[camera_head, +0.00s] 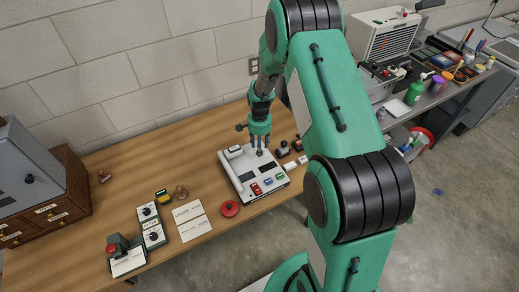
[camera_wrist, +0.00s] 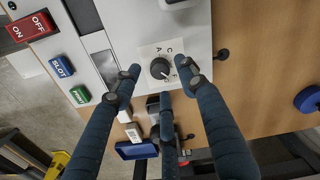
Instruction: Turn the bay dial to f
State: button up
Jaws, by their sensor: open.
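The bay dial (camera_wrist: 160,68) is a small black round knob on a pale lettered plate on the console. In the wrist view the letters A and C show beside it; a light mark on the knob is too small to read surely. The white console (camera_head: 240,171) stands on the wooden table in the head view. My gripper (camera_head: 260,151) points down over the console's back right part, where it hides the dial. In the wrist view my gripper (camera_wrist: 160,80) has its dark blue fingers spread around the dial, with gaps at the sides; contact is not clear.
The console carries a red ON/OFF switch (camera_wrist: 30,27), a blue SLOT button (camera_wrist: 61,66) and a green button (camera_wrist: 80,95). Small dark boxes (camera_head: 283,149) stand close on the right.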

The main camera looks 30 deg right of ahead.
notch_tip(320, 180, up, 10)
jog(key=shift+f, duration=0.25)
dwell(0.6)
jog(key=s+a+r+n+t, duration=0.1)
jog(key=s+a+r+n, duration=0.2)
jog(key=r, duration=0.6)
jog(key=s+a+r+n+t, duration=0.1)
jog(key=s+a+r, duration=0.35)
jog(key=r, duration=0.35)
jog(key=s+a+r+n+t, duration=0.15)
jog(key=s+r, duration=0.25)
jog(key=r, duration=0.5)
jog(key=s+a+r+n, duration=0.2)
jog(key=s+r, duration=0.1)
jog(key=s, duration=0.4)
jog(key=s+a+r+n+t, duration=0.1)
jog(key=s+a+r+n, duration=0.1)
jog(key=s, duration=0.6)
jog(key=s+a+r+n+t, duration=0.1)
jog(key=s+a+r, duration=0.3)
jog(key=s, duration=0.4)
jog(key=shift+a+r+n, duration=0.15)
jog(key=shift+a+n, duration=0.1)
jog(key=shift+n, duration=0.5)
